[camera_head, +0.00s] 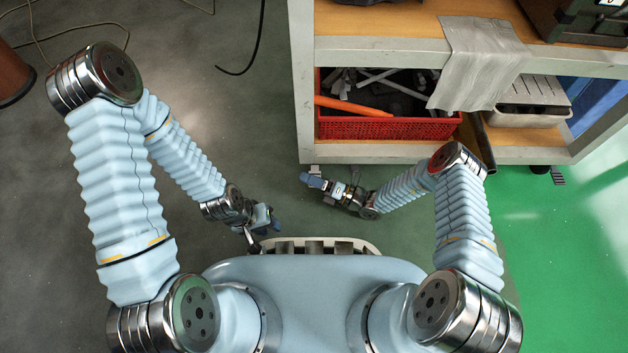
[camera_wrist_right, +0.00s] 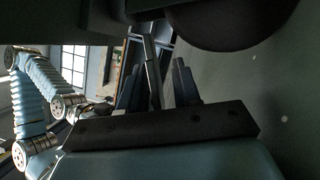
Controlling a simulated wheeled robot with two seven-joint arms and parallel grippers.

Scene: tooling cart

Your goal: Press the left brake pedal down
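My right gripper (camera_head: 308,180) is low by the cart's near left corner, pointing left. In the right wrist view its two dark fingers (camera_wrist_right: 155,90) stand apart. A dark rounded shape, seemingly a caster wheel (camera_wrist_right: 232,18), fills the top right there, beyond the fingers. A grey bar (camera_wrist_right: 152,70) shows in line with the gap between the fingers; I cannot tell what it is or how far off. I cannot make out the left brake pedal for certain in either view. My left gripper (camera_head: 264,222) hangs in front of my base; its fingers are too small to judge.
The tooling cart (camera_head: 370,152) stands ahead on the right, holding a red crate (camera_head: 400,128) and a grey tray (camera_head: 525,118). A black ridged pedal (camera_head: 558,176) sticks out under its right side. A grey cloth (camera_head: 475,60) hangs over the shelf. Floor left of the cart is mostly clear.

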